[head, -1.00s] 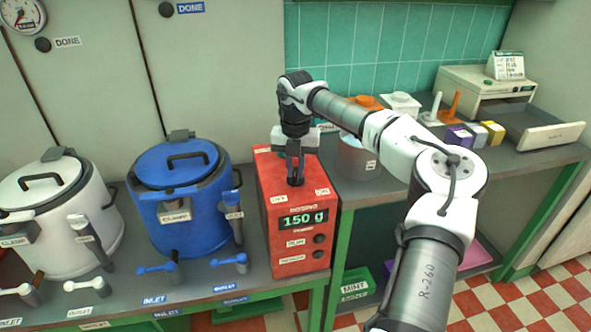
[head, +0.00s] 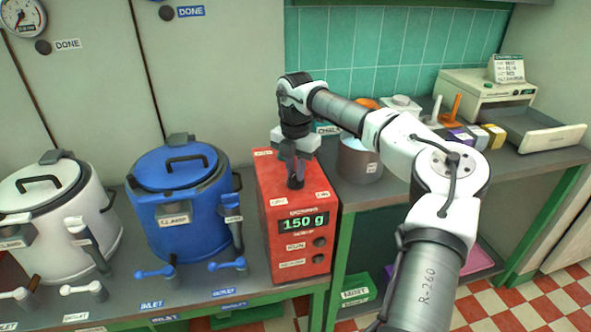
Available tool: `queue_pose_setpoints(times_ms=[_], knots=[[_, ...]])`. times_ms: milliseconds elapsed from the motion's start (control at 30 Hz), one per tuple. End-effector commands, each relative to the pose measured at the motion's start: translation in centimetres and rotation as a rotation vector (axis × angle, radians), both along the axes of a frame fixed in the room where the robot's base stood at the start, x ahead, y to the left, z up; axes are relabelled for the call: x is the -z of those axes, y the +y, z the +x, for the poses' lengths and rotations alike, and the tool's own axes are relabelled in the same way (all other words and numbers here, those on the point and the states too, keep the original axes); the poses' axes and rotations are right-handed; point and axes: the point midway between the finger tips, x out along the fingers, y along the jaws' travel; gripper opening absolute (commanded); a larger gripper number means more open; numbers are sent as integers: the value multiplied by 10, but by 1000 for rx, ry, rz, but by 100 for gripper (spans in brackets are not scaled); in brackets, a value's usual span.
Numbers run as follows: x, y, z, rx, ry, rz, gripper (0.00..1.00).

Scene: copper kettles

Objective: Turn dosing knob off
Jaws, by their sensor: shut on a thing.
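The red dosing box (head: 292,240) stands on the grey bench. Its display reads 150 g, with two dark round buttons below it on the front. My gripper (head: 296,182) points down onto the top of the box, near its front edge. Its fingers are shut on the dosing knob, which is mostly hidden between and under them. Small white labels lie on the box top on both sides of the knob; their words are too small to read surely now.
A blue kettle (head: 180,205) and a white kettle (head: 55,220) stand left of the box, with levers in front. A metal pot (head: 357,162) stands right of it. Further right is a beige machine (head: 485,95) with an open tray. A green bin (head: 357,290) is below.

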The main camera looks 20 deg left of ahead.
Motion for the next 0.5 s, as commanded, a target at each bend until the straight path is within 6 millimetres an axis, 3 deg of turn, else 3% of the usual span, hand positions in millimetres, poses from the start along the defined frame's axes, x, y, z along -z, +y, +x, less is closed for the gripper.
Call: queue_pose_setpoints(times_ms=[233, 267, 300, 400, 500], knots=[[-1, 0, 1, 3, -5, 2, 0], [-1, 0, 1, 3, -4, 2, 18], [-1, 0, 1, 3, -4, 2, 24], [-1, 0, 1, 2, -2, 2, 36], [-1, 0, 1, 1, -2, 1, 36]])
